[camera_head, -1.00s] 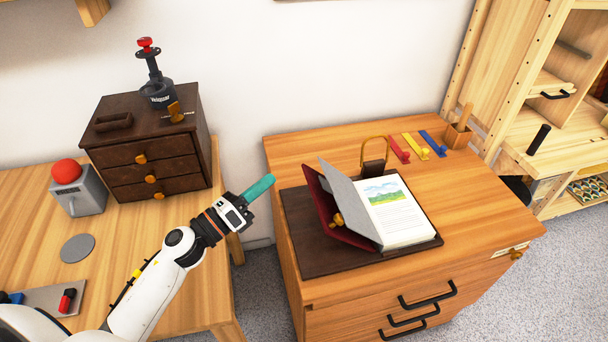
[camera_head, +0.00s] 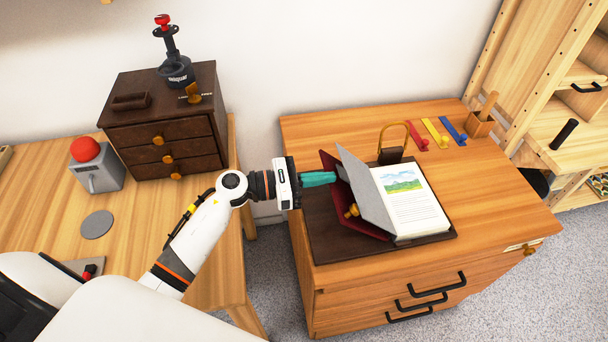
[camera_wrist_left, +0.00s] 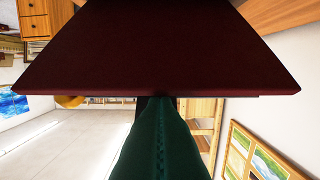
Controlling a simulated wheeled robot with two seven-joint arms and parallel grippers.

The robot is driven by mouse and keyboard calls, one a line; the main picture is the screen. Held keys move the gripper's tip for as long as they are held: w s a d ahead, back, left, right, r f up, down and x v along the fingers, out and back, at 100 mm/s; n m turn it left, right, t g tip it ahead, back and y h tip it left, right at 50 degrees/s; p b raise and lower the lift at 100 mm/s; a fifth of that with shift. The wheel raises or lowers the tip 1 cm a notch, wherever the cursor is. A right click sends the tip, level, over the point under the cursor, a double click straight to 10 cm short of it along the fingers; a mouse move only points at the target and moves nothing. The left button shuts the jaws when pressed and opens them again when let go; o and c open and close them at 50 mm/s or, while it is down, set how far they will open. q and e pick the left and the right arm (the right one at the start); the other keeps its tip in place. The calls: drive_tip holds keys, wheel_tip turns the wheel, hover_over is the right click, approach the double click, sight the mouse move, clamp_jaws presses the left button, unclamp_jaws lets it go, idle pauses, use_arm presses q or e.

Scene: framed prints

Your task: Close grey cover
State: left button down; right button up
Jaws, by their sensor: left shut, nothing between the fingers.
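An open book lies on a dark brown mat (camera_head: 325,246) on the wooden cabinet. Its grey cover (camera_head: 366,188) stands tilted up at the left of the white page (camera_head: 411,203). A dark red panel (camera_head: 340,202) with a gold knob (camera_head: 352,211) stands just left of the grey cover. My left gripper (camera_head: 330,178) is shut and empty, its teal fingers pointing right at the red panel's upper left side. In the left wrist view the red panel (camera_wrist_left: 155,50) fills the upper part, right at the fingertips. I cannot tell whether they touch. My right gripper is not in view.
A dark loop-handled object (camera_head: 392,150) stands behind the book. Red, yellow and blue strips (camera_head: 435,130) lie at the cabinet's back right. The left table holds a dark drawer box (camera_head: 165,125) and a grey box with a red button (camera_head: 97,168).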

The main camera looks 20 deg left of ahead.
use_arm(q)
drive_tip(key=shift+w+d, duration=0.25)
drive_tip(key=shift+d, duration=0.15)
